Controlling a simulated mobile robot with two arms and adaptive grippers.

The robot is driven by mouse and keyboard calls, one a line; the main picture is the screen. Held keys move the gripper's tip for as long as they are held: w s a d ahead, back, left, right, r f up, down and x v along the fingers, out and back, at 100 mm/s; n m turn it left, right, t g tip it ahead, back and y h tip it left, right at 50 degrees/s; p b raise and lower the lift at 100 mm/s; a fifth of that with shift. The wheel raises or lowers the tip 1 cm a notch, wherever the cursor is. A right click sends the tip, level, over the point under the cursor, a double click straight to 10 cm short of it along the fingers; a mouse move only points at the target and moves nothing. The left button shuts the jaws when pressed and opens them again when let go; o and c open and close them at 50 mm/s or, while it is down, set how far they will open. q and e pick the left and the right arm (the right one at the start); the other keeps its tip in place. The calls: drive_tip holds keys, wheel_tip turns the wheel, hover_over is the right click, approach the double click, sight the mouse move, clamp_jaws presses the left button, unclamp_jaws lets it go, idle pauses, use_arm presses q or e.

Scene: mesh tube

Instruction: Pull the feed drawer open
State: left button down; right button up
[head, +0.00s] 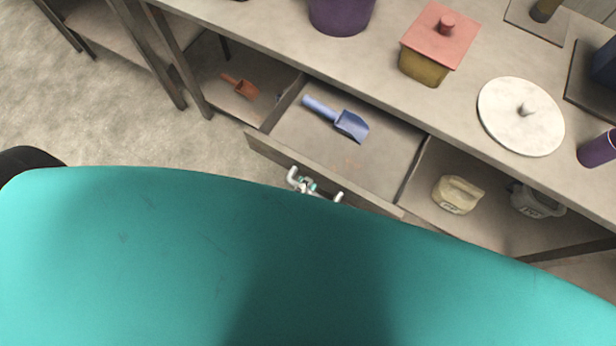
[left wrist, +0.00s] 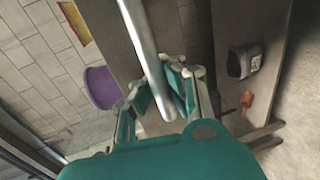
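The feed drawer (head: 275,150) stands pulled out from under the counter in the head view, with its inside showing. A blue scoop (head: 345,122) lies in it. The drawer's silver handle (head: 293,175) is on its front; in the left wrist view the bar (left wrist: 145,40) runs between my fingers. My left gripper (head: 312,189) is at the handle, mostly hidden in the head view by my teal arm cover. In the left wrist view my left gripper (left wrist: 160,92) has its teal pads closed against both sides of the bar. My right gripper is in neither view.
Lower shelf: orange scoop (head: 240,86) left of the drawer, cream jug (head: 458,194) and grey jug (head: 535,201) right. Counter (head: 385,60): purple pot (head: 340,12), red-lidded box (head: 425,66), white round lid (head: 515,130), purple cup (head: 598,150). Floor (head: 130,125) at left is clear.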

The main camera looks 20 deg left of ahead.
use_arm(q)
drive_tip(key=shift+r, duration=0.25)
drive_tip(key=c, duration=2)
unclamp_jaws()
drive_tip(key=o, duration=0.5)
drive_tip(key=shift+s, duration=0.1)
drive_tip(key=shift+o, duration=1.1)
drive_tip(key=shift+f, duration=0.1)
drive_tip(key=shift+s, duration=0.3)
drive_tip(key=v, duration=1.1)
drive_tip(key=shift+s, duration=0.2)
